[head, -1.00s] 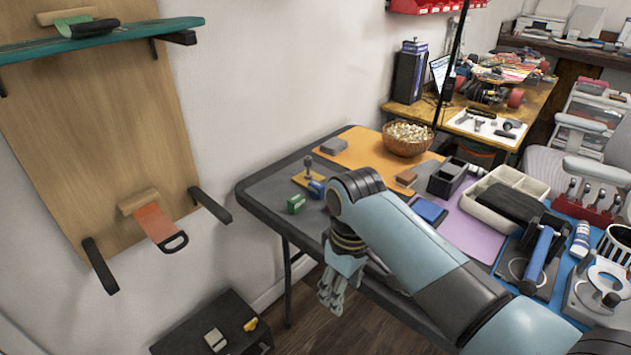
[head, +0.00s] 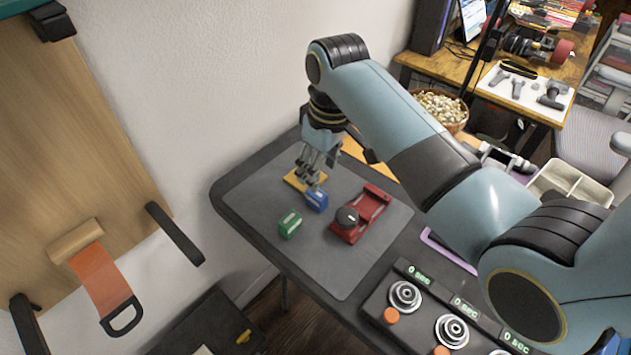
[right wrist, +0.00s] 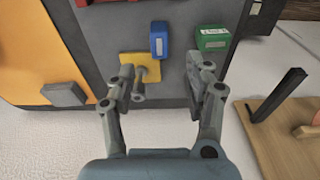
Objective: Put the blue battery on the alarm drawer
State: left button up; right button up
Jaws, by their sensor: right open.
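The blue battery (head: 316,201) lies on the grey mat beside a small yellow plate (head: 300,182) with an upright post. In the right wrist view the blue battery (right wrist: 160,40) is beyond my fingertips, roughly between their lines. My right gripper (head: 315,178) points down, close above the plate and battery. It is open and empty in the right wrist view (right wrist: 164,76). I cannot tell for sure which thing is the alarm drawer; a low dark cabinet (head: 205,318) stands below the table's left end. My left gripper is out of view.
A green battery (head: 289,223) lies close to the blue one. A red device (head: 361,214) lies to their right. A dark panel (head: 408,270) with dials and "0 sec" displays sits nearer the front. The mat's front left part is clear.

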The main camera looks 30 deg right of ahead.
aim_at(317, 193)
jog(key=f, duration=0.3)
jog(key=shift+a+f, duration=0.25)
jog(key=shift+w+f, duration=0.1)
jog(key=shift+f, duration=0.25)
jog(key=f, duration=0.3)
jog(key=f+b, duration=0.1)
jog(key=shift+w+d+f, duration=0.1)
jog(key=shift+w+f, duration=0.3)
jog(key=c, duration=0.4)
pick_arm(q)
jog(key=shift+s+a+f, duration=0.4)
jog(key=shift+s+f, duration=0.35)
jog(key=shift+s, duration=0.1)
pick_arm(e)
grip_shut()
